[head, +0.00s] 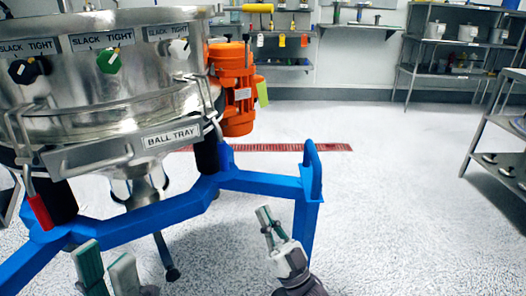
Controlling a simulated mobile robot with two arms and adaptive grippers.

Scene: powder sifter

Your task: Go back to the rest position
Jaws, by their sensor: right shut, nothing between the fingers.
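The powder sifter is a round steel machine (100,80) on the left, on a blue frame (150,215). Its front shows a plate marked BALL TRAY (110,149), and black, green and white knobs sit under SLACK TIGHT labels. My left gripper (107,264) is at the bottom left, in front of the blue frame; only its two fingers show, close side by side, and whether they are shut is unclear. My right gripper (269,224) is low in the middle, right of the sifter, pointing up. It is shut and empty, apart from the frame's upright blue handle.
An orange motor (235,88) hangs on the sifter's right side. A red-handled lever (40,211) is at its left. Metal shelving (455,50) stands at the back right, and another rack (497,122) at the right edge. The floor (400,200) between is clear.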

